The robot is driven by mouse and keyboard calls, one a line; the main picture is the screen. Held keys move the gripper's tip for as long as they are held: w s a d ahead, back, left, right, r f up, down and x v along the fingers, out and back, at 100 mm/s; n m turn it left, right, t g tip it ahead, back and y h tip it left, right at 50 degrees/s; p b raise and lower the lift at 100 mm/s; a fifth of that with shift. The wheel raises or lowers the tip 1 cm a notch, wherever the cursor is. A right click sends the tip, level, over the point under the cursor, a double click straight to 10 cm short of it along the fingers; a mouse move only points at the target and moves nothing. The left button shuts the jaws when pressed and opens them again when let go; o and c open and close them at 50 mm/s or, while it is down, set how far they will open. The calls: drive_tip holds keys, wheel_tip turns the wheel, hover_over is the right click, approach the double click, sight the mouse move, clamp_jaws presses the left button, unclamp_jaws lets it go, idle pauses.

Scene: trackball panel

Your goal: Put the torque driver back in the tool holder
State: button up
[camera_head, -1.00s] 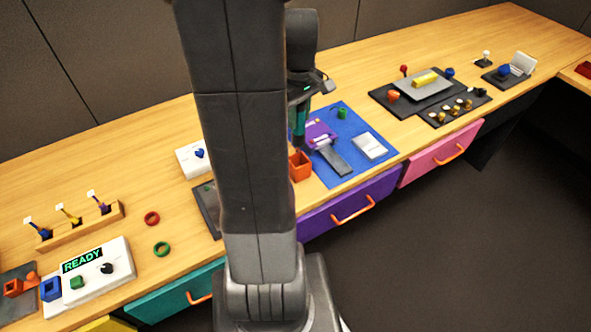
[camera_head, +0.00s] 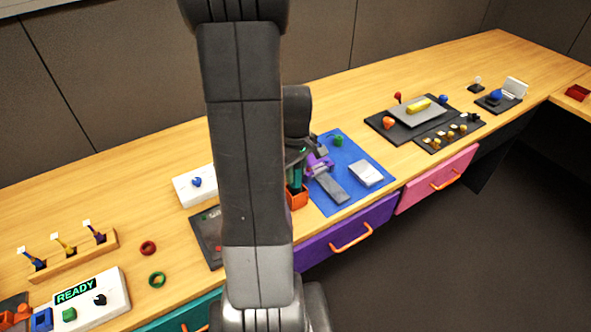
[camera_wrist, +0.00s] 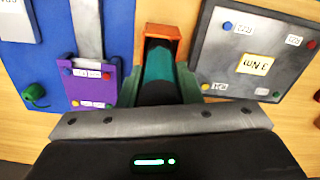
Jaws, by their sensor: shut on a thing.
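The torque driver (camera_wrist: 158,68), a teal and black rod, is held between the fingers of my gripper (camera_wrist: 158,92) in the wrist view. In the head view the driver (camera_head: 294,182) stands about upright over the orange tool holder (camera_head: 298,201). Its lower end meets the holder's opening, and the orange walls (camera_wrist: 163,31) flank its far end in the wrist view. How deep it sits inside is hidden. My gripper (camera_head: 296,165) is shut on the driver and partly hidden by my arm.
A blue mat (camera_head: 341,201) with a purple device (camera_wrist: 90,88) lies beside the holder. A grey panel marked 3 Nm (camera_wrist: 252,58) lies on its other side. A purple drawer (camera_head: 345,235) is below the bench edge.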

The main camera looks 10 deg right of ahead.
drive_tip(key=o, duration=1)
drive_tip(key=shift+f, duration=0.1)
wheel_tip(320, 180, up, 12)
drive_tip(key=shift+r, duration=0.15)
